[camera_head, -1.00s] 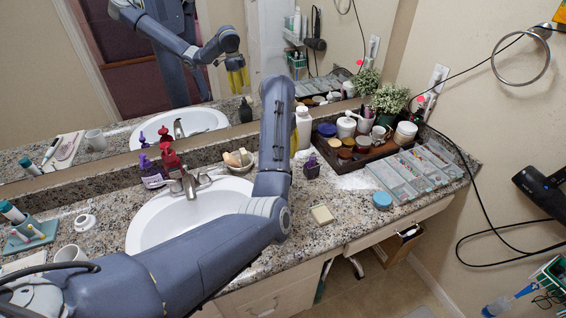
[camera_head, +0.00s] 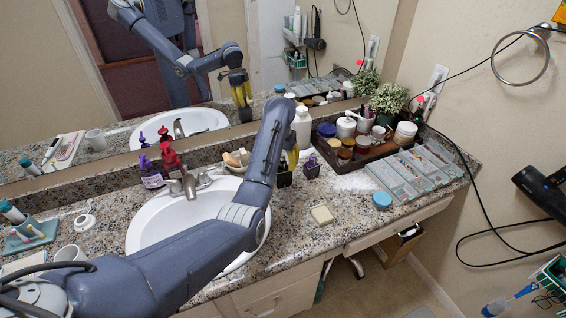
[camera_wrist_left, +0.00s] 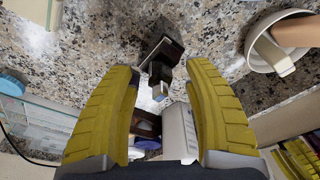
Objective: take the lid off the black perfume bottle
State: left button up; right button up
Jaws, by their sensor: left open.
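The black perfume bottle (camera_head: 284,177) stands on the granite counter right of the sink, partly hidden by my left arm in the head view. In the left wrist view the dark bottle (camera_wrist_left: 167,48) shows beyond and between my fingertips, with a small silvery part (camera_wrist_left: 160,92) toward me. My left gripper (camera_head: 290,158) is open, its yellow fingers just above the bottle. The left wrist view shows the two fingers (camera_wrist_left: 160,77) apart, with nothing gripped. My right gripper is not in view.
A bowl with soap-like pieces (camera_head: 238,160) is left of the gripper. A dark tray of jars (camera_head: 378,152) is farther right. The counter in front is mostly clear.

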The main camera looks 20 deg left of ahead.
pick_arm(q)
jog(key=shift+o, duration=0.2)
grip_shut()
jog(key=shift+r, duration=0.1)
dwell(0.4)
